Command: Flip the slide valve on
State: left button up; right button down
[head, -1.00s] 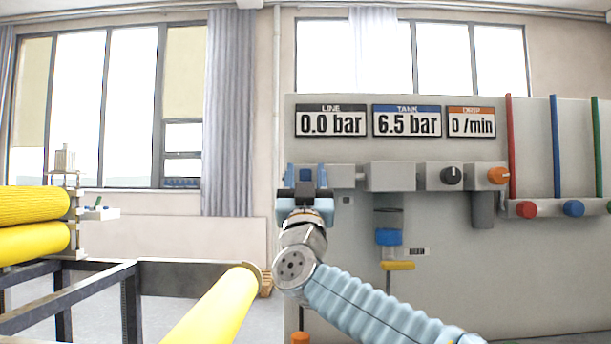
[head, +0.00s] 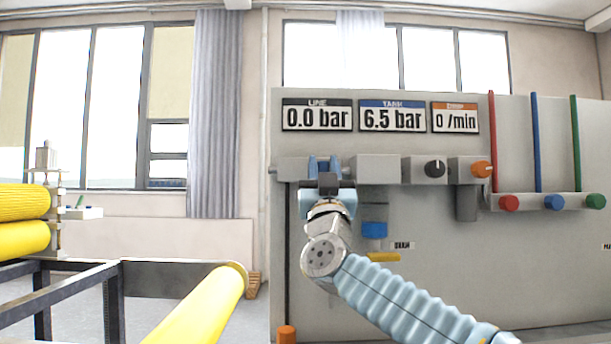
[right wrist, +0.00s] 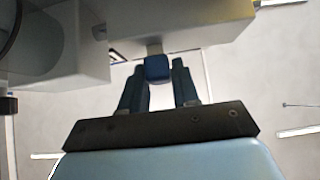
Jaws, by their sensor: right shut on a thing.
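The slide valve's grey body (head: 294,169) sits on the pipe row at the panel's left end, largely hidden behind my right gripper in the head view. My right gripper (head: 325,166) is in front of it, with its blue fingers pointing at the panel. In the right wrist view the fingers (right wrist: 160,84) stand on either side of a small blue tab (right wrist: 157,68) under a grey block and are shut on it. The LINE display (head: 317,116) reads 0.0 bar, and the TANK display (head: 392,117) reads 6.5 bar. My left gripper is not in view.
A black knob (head: 435,168) and an orange knob (head: 481,169) are right of the valve. A blue cup (head: 374,230) and yellow lever (head: 384,257) hang below. Yellow rolls (head: 22,202) and a dark frame (head: 60,290) stand at left.

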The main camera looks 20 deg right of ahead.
jog(key=shift+d, duration=0.2)
jog(key=c, duration=0.9)
grip_release()
jog(key=shift+s+d, duration=0.1)
jog(key=shift+d, duration=0.05)
jog(key=shift+f, duration=0.1)
jog(key=shift+s+a+f, duration=0.2)
jog(key=shift+s+f, duration=0.05)
jog(key=shift+f, duration=0.05)
jog(key=b+v, duration=0.5)
jog(key=v, duration=0.8)
jog(key=shift+r, duration=0.1)
